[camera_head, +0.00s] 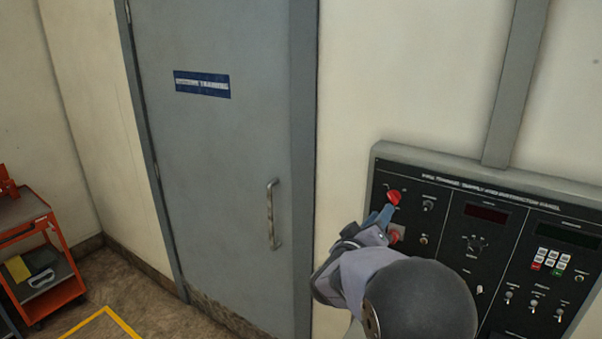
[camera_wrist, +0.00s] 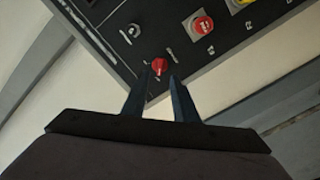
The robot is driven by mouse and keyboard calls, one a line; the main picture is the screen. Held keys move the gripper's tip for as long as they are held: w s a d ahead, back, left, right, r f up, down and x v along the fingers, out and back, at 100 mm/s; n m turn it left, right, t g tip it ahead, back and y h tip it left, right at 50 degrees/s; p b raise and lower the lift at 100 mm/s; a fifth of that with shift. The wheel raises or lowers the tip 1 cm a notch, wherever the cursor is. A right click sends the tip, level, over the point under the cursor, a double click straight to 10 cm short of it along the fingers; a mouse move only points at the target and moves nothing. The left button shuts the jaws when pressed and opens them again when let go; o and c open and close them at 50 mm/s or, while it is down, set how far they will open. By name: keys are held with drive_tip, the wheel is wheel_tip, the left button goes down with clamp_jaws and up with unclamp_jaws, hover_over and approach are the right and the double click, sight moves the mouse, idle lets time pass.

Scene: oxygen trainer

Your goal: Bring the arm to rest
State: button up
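My gripper (camera_head: 385,213) is in front of the upper left part of the black control panel (camera_head: 455,205), with its fingertips just below a red knob (camera_head: 394,197) in the head view. In the wrist view, the two dark fingers (camera_wrist: 161,78) stand apart, and the red knob (camera_wrist: 160,66) shows in the gap at their tips. Nothing is visibly gripped. I cannot tell whether the fingers touch the knob. My arm and wrist hide the lower left of the panel in the head view.
A red button (camera_wrist: 203,25) on a pale plate lies near the knob. The panel carries a keypad (camera_head: 550,260), switches and dark displays. A grey door (camera_head: 225,160) with a handle (camera_head: 272,215) stands to the left. An orange cart (camera_head: 40,255) stands at the far left.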

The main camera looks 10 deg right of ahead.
drive_tip(key=w+a+f+m+y, duration=0.2)
drive_tip(key=w+a+f+y, duration=0.1)
drive_tip(key=a+f+y, duration=0.5)
drive_tip(key=s+a+f+g+y, duration=0.5)
drive_tip(key=a+f, duration=0.3)
drive_tip(key=f, duration=0.5)
drive_tip(key=s+a+f+n+g+b, duration=0.1)
drive_tip(key=s+f+g, duration=0.3)
drive_tip(key=s, duration=1)
drive_tip(key=s+a+f+n+g+b, duration=0.1)
drive_tip(key=s+f+g+b, duration=0.2)
drive_tip(key=s, duration=1.1)
drive_tip(key=shift+s+f+g+b, duration=0.15)
drive_tip(key=shift+f+g+b, duration=0.3)
drive_tip(key=shift+b, duration=0.35)
